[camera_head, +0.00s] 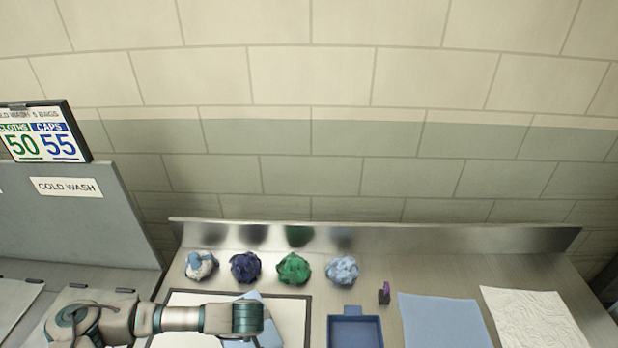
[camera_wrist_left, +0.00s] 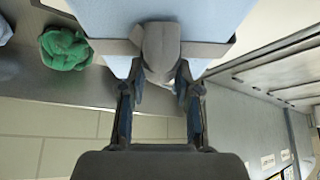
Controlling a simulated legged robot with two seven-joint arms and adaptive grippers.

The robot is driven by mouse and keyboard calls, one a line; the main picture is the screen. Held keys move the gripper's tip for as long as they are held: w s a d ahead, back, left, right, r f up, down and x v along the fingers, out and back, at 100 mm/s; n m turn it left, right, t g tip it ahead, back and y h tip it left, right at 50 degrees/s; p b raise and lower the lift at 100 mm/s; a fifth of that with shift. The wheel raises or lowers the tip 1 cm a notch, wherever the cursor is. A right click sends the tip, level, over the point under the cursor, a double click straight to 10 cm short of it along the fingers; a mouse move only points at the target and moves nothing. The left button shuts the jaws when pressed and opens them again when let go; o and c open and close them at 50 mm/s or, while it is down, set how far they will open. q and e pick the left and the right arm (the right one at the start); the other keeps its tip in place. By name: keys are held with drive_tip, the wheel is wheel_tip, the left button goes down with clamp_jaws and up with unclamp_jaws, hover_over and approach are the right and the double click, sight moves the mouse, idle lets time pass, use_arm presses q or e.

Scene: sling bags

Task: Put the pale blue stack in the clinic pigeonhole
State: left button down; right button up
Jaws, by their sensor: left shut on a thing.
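The pale blue stack (camera_wrist_left: 203,18) fills the top of the left wrist view, with a grey band (camera_wrist_left: 205,50) across it and a grey lump or knot (camera_wrist_left: 160,48) in the middle. My left gripper (camera_wrist_left: 158,78) is shut at this lump, its fingers on either side. In the head view the stack (camera_head: 270,336) shows partly behind my left wrist, over a dark-edged white board (camera_head: 180,300). Its underside is hidden, so I cannot tell whether it touches the board. I can read no clinic label. My right gripper is not in view.
A grey partition labelled COLD WASH (camera_head: 67,187) stands left, under a number sign (camera_head: 45,140). Several crumpled cloth balls, one green (camera_head: 293,269), line the counter's back. A blue tray (camera_head: 355,331), purple-topped item (camera_head: 384,293), blue sheet (camera_head: 440,320) and white sheet (camera_head: 530,318) lie right.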

use_arm(q)
drive_tip(key=m, duration=0.1)
drive_tip(key=a+m+h, duration=0.1)
drive_tip(key=a+m, duration=0.1)
drive_tip(key=shift+w+m+t+h, duration=0.25)
drive_tip(key=shift+m+t+h, duration=0.05)
drive_tip(key=shift+h, duration=0.1)
drive_tip(key=shift+a+r+m+h, duration=0.15)
drive_tip(key=shift+a+m+h, duration=0.3)
drive_tip(key=shift+m, duration=0.45)
drive_tip(key=shift+d+m+h+b, duration=0.25)
drive_tip(key=shift+d+m+b, duration=0.05)
drive_tip(key=shift+d+r, duration=0.1)
drive_tip(key=shift+d, duration=0.15)
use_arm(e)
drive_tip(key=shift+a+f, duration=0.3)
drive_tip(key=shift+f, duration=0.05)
use_arm(q)
drive_tip(key=shift+a, duration=0.15)
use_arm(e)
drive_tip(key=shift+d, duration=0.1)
use_arm(q)
drive_tip(key=shift+w+a, duration=0.1)
drive_tip(key=shift+a, duration=0.15)
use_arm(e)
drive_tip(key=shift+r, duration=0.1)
